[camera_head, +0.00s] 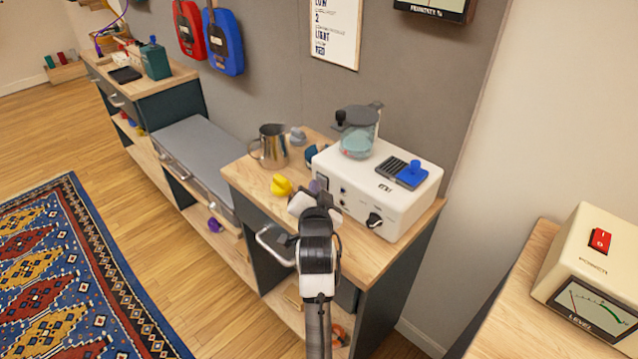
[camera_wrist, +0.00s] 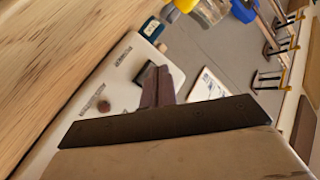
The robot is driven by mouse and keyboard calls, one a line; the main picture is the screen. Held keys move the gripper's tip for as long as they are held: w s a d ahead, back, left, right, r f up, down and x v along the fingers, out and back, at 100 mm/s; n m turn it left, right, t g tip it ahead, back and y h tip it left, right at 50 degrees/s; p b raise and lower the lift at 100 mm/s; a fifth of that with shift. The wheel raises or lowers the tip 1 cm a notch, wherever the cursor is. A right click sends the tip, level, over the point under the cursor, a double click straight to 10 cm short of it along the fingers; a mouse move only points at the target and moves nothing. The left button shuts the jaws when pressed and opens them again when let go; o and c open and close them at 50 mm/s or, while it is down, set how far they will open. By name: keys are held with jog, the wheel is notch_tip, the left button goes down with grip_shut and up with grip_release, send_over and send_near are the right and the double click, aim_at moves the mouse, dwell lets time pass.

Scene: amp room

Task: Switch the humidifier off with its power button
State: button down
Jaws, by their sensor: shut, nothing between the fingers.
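The humidifier looks to be the white box (camera_head: 400,209) with a clear, lidded water chamber (camera_head: 358,141) on top, standing on the wooden cabinet. Its front has a dark rocker-like switch (camera_head: 323,181) at the left end, and small knobs farther right. My gripper (camera_head: 315,188) is shut and empty, close to the left end of that front. In the wrist view the shut fingers (camera_wrist: 163,84) point at the white front panel, right beside a dark square switch (camera_wrist: 146,75), which they partly hide. I cannot tell whether they touch it, nor its on/off state.
A metal pitcher (camera_head: 271,147), a yellow object (camera_head: 281,185) and small blue pieces stand left of the box. A blue item (camera_head: 411,174) lies on its top. At right, a cream meter box (camera_head: 589,270) has a red POWER switch (camera_head: 600,240).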

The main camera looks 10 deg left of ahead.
jog(key=shift+w+d, duration=0.1)
dwell(0.3)
jog(key=shift+s+a, duration=0.2)
jog(key=shift+s, duration=0.15)
jog(key=shift+s+a, duration=0.6)
jog(key=shift+s, duration=0.25)
jog(key=shift+s+a, duration=0.55)
jog(key=shift+s, duration=0.25)
jog(key=shift+s+a, duration=0.6)
jog(key=shift+s, duration=0.25)
